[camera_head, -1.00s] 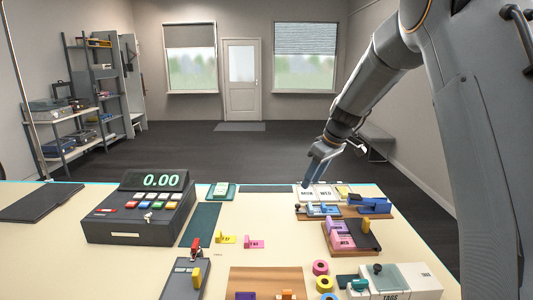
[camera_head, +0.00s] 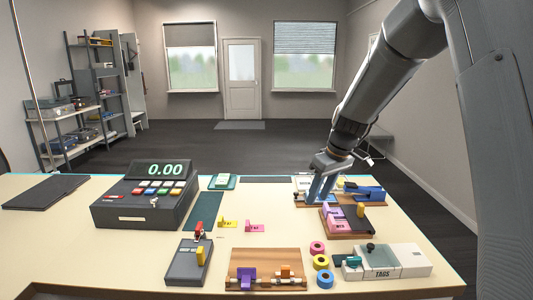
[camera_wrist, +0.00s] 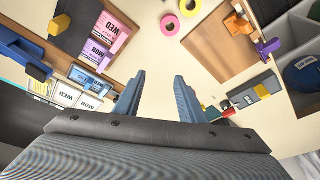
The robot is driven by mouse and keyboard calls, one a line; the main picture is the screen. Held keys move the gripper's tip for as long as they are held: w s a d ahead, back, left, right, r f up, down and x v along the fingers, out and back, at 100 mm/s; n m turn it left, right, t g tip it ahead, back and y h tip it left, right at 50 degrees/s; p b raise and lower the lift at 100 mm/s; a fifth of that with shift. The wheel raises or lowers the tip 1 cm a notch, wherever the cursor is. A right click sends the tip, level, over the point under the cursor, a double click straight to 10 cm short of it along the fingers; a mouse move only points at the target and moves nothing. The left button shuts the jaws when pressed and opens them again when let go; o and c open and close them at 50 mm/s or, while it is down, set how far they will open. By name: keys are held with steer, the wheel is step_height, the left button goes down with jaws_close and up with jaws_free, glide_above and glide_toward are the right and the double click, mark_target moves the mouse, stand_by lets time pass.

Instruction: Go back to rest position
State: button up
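My gripper (camera_head: 321,187) hangs over the back right part of the counter, fingers pointing down, in the head view. It is in front of the white day cards and the blue block rack, and partly hides them. In the wrist view the two blue-grey fingers of my gripper (camera_wrist: 160,92) stand apart with nothing between them. Whether the fingertips touch anything below cannot be told from the head view.
Pink day blocks (camera_head: 333,218) stand on a board near my gripper. Tape rolls (camera_head: 321,262), a tags box (camera_head: 391,262), a wooden rail board (camera_head: 263,260), a card terminal (camera_head: 187,265) and a cash register (camera_head: 140,213) sit on the counter (camera_head: 90,240). The floor beyond is open.

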steer(key=s+d+f+m+b, duration=0.1)
steer(key=s+f, duration=0.3)
steer(key=s, duration=0.5)
steer(key=s+d+f+m+g+h+b, duration=0.1)
steer(key=s+f+m+b, duration=0.2)
steer(key=s, duration=0.6)
steer(key=s+d+f+m+h+b, duration=0.1)
steer(key=s+f+m+b, duration=0.1)
steer(key=s+f, duration=0.5)
steer(key=shift+s+d+f+m+g+b, duration=0.2)
steer(key=shift+s+f+m+g+b, duration=0.15)
steer(key=shift+s+b, duration=0.5)
